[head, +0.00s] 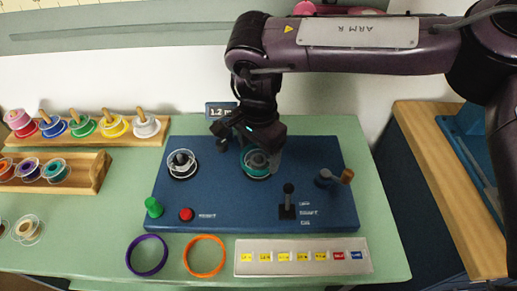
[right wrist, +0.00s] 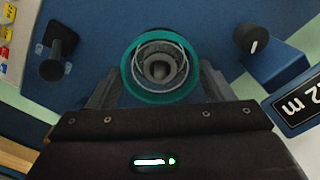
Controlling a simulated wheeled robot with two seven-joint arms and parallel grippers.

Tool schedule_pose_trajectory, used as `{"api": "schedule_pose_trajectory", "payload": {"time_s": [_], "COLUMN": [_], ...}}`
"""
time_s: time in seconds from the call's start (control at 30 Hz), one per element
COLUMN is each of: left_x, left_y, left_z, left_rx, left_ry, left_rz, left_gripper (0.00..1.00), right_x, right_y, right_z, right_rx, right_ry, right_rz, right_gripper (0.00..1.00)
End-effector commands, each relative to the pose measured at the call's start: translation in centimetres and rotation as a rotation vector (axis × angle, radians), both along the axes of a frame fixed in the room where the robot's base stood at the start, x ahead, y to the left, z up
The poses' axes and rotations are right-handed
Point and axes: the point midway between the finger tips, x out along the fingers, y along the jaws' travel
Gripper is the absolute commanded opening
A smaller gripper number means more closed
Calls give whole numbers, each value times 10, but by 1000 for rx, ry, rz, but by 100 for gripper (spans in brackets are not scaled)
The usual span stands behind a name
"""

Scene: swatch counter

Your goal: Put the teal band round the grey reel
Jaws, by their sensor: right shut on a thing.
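The teal band (head: 247,168) is in my right gripper (head: 262,150), over the right part of the blue machine panel. In the right wrist view, the fingers of the right gripper (right wrist: 160,88) are on both sides of the teal band (right wrist: 128,82). A reel with a grey hub (right wrist: 157,70) and a clear rim shows inside the band's ring. The band appears around this reel from above; I cannot tell how low it sits. In the head view the gripper partly hides the band and reel. My left gripper is not in view.
Another clear-rimmed reel (head: 182,165) sits on the blue panel (head: 230,205). Purple (head: 147,255) and orange (head: 204,256) bands lie in front. Wooden racks stand left.

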Motion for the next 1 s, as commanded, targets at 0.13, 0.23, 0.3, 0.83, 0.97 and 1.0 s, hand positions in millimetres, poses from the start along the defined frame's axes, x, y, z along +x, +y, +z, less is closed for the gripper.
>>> {"api": "schedule_pose_trajectory", "payload": {"time_s": [0.13,0.23,0.3,0.83,0.97,1.0], "left_x": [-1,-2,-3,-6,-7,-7], "left_y": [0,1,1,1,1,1], "left_z": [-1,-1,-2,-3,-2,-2], "left_rx": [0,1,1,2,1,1], "left_ry": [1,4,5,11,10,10], "left_rz": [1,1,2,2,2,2], "left_gripper": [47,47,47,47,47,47], "right_x": [0,0,0,0,0,0], "right_y": [0,0,0,0,0,0], "right_z": [-2,-3,-4,-6,-6,-6], "right_rx": [0,0,0,0,0,0], "right_ry": [0,0,0,0,0,0], "right_rz": [0,0,0,0,0,0], "right_gripper": [54,54,54,87,100,100]}}
